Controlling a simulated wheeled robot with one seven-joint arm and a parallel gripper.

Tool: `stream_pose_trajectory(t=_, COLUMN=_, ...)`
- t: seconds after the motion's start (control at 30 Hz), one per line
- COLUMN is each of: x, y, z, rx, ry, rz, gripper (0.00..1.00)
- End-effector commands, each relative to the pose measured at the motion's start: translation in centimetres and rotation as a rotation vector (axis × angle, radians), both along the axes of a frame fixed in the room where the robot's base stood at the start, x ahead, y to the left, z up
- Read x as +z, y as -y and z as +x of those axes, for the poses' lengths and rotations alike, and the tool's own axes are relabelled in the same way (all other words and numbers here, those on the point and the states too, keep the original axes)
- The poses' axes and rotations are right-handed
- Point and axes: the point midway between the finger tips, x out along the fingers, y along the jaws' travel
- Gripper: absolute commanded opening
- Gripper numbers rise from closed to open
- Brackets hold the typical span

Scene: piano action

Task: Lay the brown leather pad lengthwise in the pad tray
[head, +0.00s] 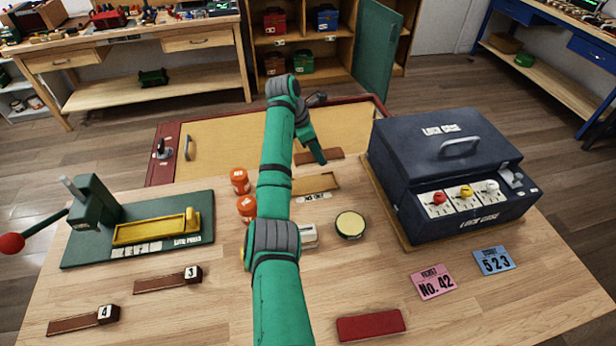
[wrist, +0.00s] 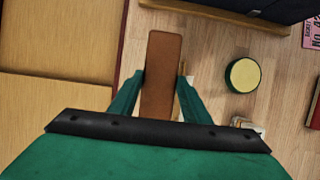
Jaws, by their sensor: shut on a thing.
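The brown leather pad (wrist: 163,62) is a long flat strip between the two fingers of my gripper (wrist: 161,84) in the wrist view, its far end sticking out past them. My gripper (head: 320,157) is shut on it. In the head view the pad (head: 328,155) shows partly behind the fingers, its long side running left to right. A shallow tan tray (head: 318,184) with a small label, apparently the pad tray, lies just below the pad in the head view, its long side also left to right. I cannot make out the tray in the wrist view.
A dark blue lock case (head: 450,165) stands to the right. A round tin (head: 350,225) and orange jars (head: 240,181) are close by. A green press (head: 140,232) is at the left. A red block (head: 371,325) lies at the front.

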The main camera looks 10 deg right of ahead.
Motion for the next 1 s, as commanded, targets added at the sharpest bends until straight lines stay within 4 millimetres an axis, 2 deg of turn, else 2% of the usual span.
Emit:
stream_pose_trajectory(t=0.03, x=-1.3, y=-0.8, z=-0.5, rx=0.002, ry=-0.003, rz=0.001, gripper=0.2)
stream_pose_trajectory(t=0.2, x=-3.6, y=-2.4, z=-1.6, rx=0.0, ry=-0.002, rz=0.001, gripper=0.2)
stream_pose_trajectory(t=0.53, x=-5.4, y=-3.7, z=-2.4, rx=0.0, ry=-0.002, rz=0.001, gripper=0.2)
stream_pose_trajectory(t=0.8, x=-8.6, y=-3.8, z=-2.5, rx=0.0, ry=-0.002, rz=0.001, gripper=0.2)
stream_pose_trajectory(t=1.0, x=-8.6, y=-3.7, z=-2.5, rx=0.0, ry=-0.001, rz=0.001, gripper=0.2)
